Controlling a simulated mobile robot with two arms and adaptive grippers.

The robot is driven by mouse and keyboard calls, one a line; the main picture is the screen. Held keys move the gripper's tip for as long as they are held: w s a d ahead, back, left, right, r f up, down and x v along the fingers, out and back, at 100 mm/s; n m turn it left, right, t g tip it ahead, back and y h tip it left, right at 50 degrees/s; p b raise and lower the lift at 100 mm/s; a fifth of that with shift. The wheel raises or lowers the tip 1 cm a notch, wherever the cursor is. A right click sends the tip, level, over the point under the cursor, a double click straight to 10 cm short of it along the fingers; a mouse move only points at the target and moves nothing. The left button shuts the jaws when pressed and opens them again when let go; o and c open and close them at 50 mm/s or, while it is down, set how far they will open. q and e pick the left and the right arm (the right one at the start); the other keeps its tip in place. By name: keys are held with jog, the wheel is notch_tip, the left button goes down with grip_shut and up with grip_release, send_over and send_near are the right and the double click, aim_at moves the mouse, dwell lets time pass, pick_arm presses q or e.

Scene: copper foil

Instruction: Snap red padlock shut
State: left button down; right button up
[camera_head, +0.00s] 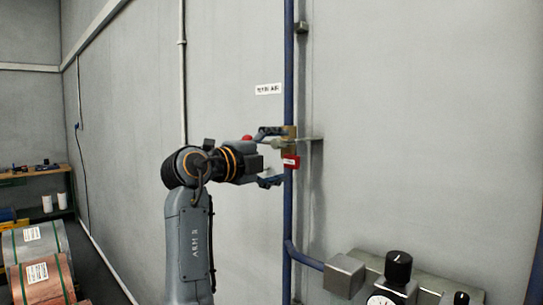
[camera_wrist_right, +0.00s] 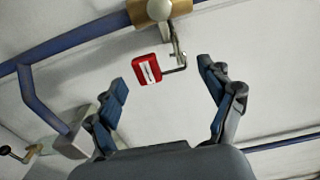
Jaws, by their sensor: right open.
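The red padlock (camera_head: 290,162) with a white label hangs at the brass valve (camera_head: 290,142) on the blue vertical pipe. In the right wrist view the padlock (camera_wrist_right: 147,68) shows with a bent metal shackle bar (camera_wrist_right: 176,70) at its side, near a metal tab (camera_wrist_right: 177,45) below the valve body. I cannot tell how far the shackle sits in the body. My right gripper (camera_head: 271,158) is open, its fingers above and below the padlock's height in the head view. In the wrist view the padlock lies between and beyond the open fingers, apart from them.
The blue pipe (camera_head: 288,220) runs up the grey wall and bends to a panel (camera_head: 430,290) with black knobs and a gauge at lower right. A workbench (camera_head: 35,170) and copper foil rolls (camera_head: 42,278) are at left.

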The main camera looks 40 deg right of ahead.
jog(key=shift+w+d, duration=0.2)
jog(key=shift+d, duration=1.95)
jog(key=shift+c, duration=0.4)
